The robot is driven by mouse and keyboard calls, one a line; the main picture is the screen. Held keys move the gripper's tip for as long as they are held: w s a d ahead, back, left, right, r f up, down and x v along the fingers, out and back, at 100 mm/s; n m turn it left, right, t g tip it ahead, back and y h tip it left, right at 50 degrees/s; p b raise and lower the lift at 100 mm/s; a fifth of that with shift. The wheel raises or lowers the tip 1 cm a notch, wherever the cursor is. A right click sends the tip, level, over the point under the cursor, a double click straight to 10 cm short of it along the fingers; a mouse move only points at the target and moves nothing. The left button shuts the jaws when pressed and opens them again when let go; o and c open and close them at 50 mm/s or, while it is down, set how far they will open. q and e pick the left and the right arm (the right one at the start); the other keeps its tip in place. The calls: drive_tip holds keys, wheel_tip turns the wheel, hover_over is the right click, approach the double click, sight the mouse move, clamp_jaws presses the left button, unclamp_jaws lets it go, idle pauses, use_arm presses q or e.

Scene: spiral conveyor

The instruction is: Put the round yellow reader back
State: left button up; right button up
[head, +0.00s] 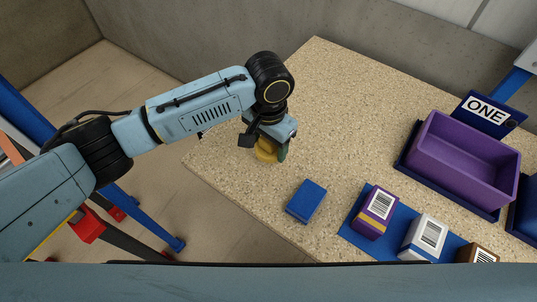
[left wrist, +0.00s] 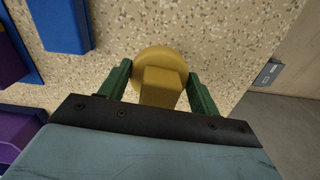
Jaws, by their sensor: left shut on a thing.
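The round yellow reader (head: 264,150) is at my left gripper (head: 271,150), near the table's left edge. In the left wrist view the reader (left wrist: 163,62) shows a round disc with a squarer yellow part nearer the camera. The green fingers of my left gripper (left wrist: 160,88) are shut on it, one on each side. I cannot tell whether the reader touches the table. A blue block (head: 306,201) lies on the table to the right and nearer; a blue piece (left wrist: 62,22) shows at the upper left of the wrist view. My right gripper is not in view.
A blue mat (head: 350,232) holds barcoded boxes: purple (head: 366,222), white (head: 420,243) and brown (head: 466,252). A purple bin (head: 450,175) stands at the right, beside a sign reading ONE (head: 487,110). The speckled table (head: 340,110) is clear in its middle and back.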

sight(269, 155)
use_arm(q)
drive_tip(key=shift+f+p, duration=0.4)
drive_tip(key=shift+f, duration=1.95)
drive_tip(key=shift+f, duration=0.2)
drive_tip(key=o, duration=0.9)
